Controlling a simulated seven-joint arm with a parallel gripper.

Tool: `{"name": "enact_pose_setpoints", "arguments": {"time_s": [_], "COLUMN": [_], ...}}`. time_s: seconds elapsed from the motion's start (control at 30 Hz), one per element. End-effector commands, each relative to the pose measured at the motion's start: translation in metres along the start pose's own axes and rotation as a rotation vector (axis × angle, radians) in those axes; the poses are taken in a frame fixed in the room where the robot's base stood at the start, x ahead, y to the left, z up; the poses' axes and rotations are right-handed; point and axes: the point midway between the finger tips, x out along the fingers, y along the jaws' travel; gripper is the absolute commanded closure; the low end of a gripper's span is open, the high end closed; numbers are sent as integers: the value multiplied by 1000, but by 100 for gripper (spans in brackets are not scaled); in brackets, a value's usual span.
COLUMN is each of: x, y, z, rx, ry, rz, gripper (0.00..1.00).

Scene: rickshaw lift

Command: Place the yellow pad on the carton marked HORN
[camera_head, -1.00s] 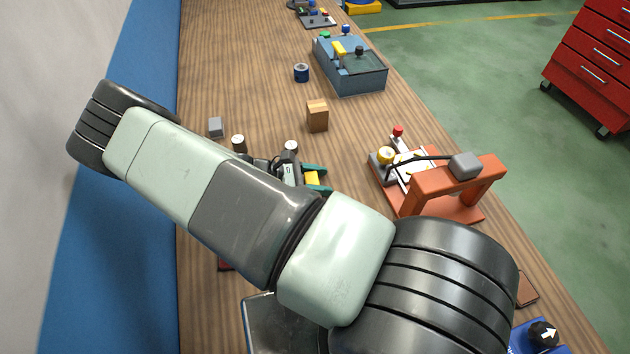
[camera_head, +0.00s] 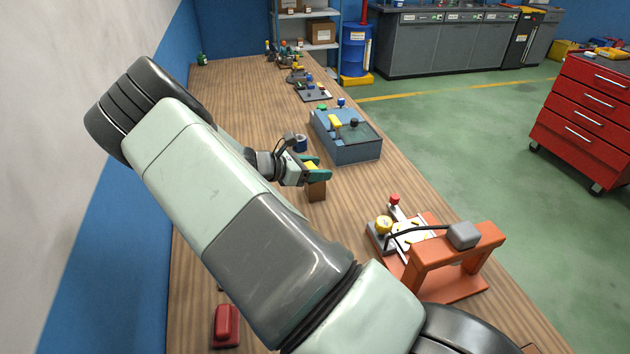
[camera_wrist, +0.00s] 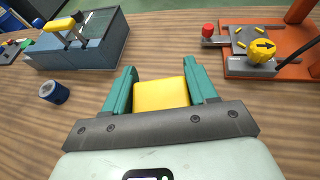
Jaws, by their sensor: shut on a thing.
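My gripper (camera_head: 319,168) is shut on the yellow pad (camera_wrist: 161,95), with the teal fingers on both sides of it in the wrist view. In the head view only a bit of the pad shows between the fingers. A small brown carton (camera_head: 317,192) stands on the bench directly below the fingers in the picture; they cover its top. I cannot tell whether the pad touches it. No HORN marking is readable on its visible side. The carton does not show in the wrist view.
A blue-grey box with knobs (camera_head: 356,147) stands beyond the gripper. An orange frame fixture (camera_head: 450,262) stands at the right bench edge. A red object (camera_head: 227,325) is near the front. Bench between is clear.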

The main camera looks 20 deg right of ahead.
Motion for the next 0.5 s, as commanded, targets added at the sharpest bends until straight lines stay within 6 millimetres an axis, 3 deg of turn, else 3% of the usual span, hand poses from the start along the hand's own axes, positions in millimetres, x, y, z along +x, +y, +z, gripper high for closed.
{"name": "enact_pose_setpoints", "arguments": {"time_s": [0.1,0.27,0.37,0.5], "x": [16,27,33,44], "y": [34,61,67,68], "z": [29,53,51,28], "rx": [-29,-59,-71,-76], "ry": [0,2,1,1], "rz": [80,149,165,169], "gripper": [73,73,73,73]}}
